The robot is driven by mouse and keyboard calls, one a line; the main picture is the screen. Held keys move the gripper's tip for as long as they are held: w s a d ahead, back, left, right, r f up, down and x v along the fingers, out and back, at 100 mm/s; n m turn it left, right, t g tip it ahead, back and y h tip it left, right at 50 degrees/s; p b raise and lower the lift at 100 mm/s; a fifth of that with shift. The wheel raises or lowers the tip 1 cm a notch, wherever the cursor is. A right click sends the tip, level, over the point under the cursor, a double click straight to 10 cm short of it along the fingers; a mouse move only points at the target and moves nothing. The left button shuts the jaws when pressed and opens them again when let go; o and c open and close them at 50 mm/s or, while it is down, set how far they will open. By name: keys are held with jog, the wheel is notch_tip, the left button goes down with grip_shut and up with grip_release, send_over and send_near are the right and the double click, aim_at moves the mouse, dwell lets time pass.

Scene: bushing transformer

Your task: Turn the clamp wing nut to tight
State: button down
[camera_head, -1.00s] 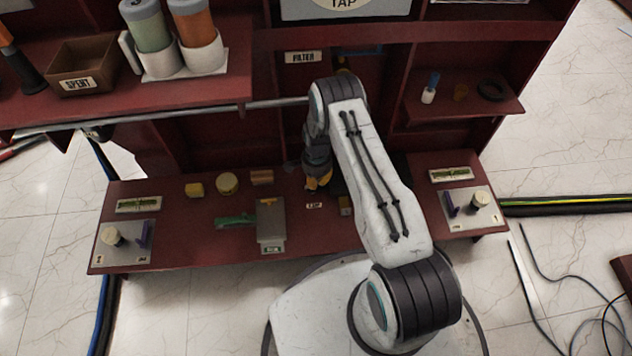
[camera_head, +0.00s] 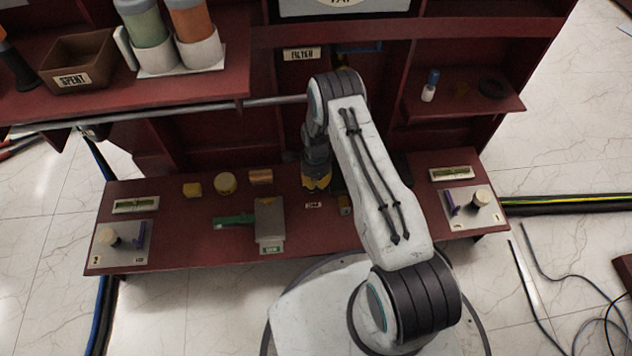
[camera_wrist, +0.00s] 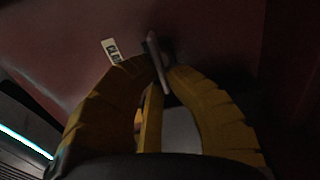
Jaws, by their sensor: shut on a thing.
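My gripper (camera_head: 317,186) points down over the red lower bench, just right of its middle. In the wrist view, my two yellow fingers (camera_wrist: 162,78) are shut on a thin, flat grey piece, which looks like a wing of the clamp wing nut (camera_wrist: 156,58). The piece stands up between the fingertips, tilted in the picture. The rest of the nut and the clamp below are dark or hidden by my fingers. In the head view my gripper and arm cover the nut, so its turned position cannot be told.
A small label (camera_head: 313,205) lies in front of my gripper. A horizontal rail (camera_head: 230,107) and upper shelf are close to my arm.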

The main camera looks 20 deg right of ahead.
jog(key=c, duration=1.3)
grip_release()
notch_tip(320, 180, up, 12)
